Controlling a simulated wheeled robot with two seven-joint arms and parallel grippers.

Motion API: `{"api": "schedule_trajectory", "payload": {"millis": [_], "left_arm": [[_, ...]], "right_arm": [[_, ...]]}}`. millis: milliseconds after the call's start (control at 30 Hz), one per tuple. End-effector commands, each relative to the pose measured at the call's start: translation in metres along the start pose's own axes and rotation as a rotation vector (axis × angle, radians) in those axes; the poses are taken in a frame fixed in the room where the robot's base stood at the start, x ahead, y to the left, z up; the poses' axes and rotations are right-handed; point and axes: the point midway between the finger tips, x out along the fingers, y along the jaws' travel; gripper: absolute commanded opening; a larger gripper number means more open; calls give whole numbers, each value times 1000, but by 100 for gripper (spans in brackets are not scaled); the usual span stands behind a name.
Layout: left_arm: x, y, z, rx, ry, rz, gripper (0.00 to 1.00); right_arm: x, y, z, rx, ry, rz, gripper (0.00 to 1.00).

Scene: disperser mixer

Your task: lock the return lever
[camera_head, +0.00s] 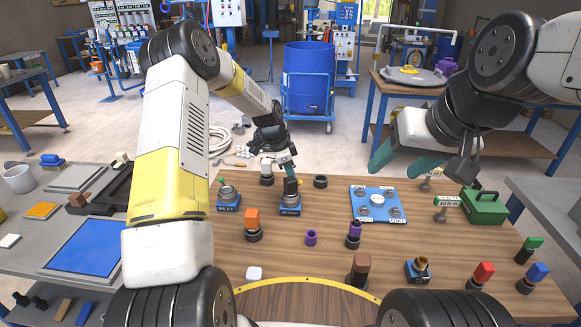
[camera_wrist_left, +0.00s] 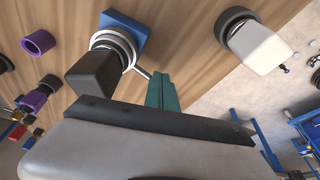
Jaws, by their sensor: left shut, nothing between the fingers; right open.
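Which fixture is the return lever cannot be told for sure. The nearest lever-like one is a blue-based fixture (camera_head: 290,209) with a silver round body and dark upright handle, on the wooden table. In the left wrist view it shows as a blue base (camera_wrist_left: 128,27), a dark block handle (camera_wrist_left: 92,76) and a thin metal rod. My left gripper (camera_head: 292,174) is shut and empty beside this handle; its teal fingertips (camera_wrist_left: 162,90) look close to the rod, but contact cannot be told. My right gripper (camera_head: 403,163) is open and empty above the table's back right.
A similar blue-based fixture (camera_head: 228,197) stands to the left. A white-topped knob (camera_head: 267,169) is behind. A blue plate (camera_head: 377,215) with round parts and a green box (camera_head: 484,207) lie right. Several colored knobs and a purple ring (camera_head: 311,238) occupy the front.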

Motion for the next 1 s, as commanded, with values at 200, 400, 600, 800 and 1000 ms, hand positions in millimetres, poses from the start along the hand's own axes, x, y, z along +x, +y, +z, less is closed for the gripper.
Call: {"api": "schedule_trajectory", "payload": {"millis": [200,400,600,800,1000], "left_arm": [[1,1,-4,61,-1,19,0],[1,2,-3,59,-1,18,0],[-1,7,4,58,-1,18,0],[-3,11,9,58,-1,18,0],[-2,11,8,58,-1,18,0]], "right_arm": [[0,0,0,0,0,0,58],[0,0,0,0,0,0,58],[0,0,0,0,0,0,58],[0,0,0,0,0,0,58],[0,0,0,0,0,0,58]]}}
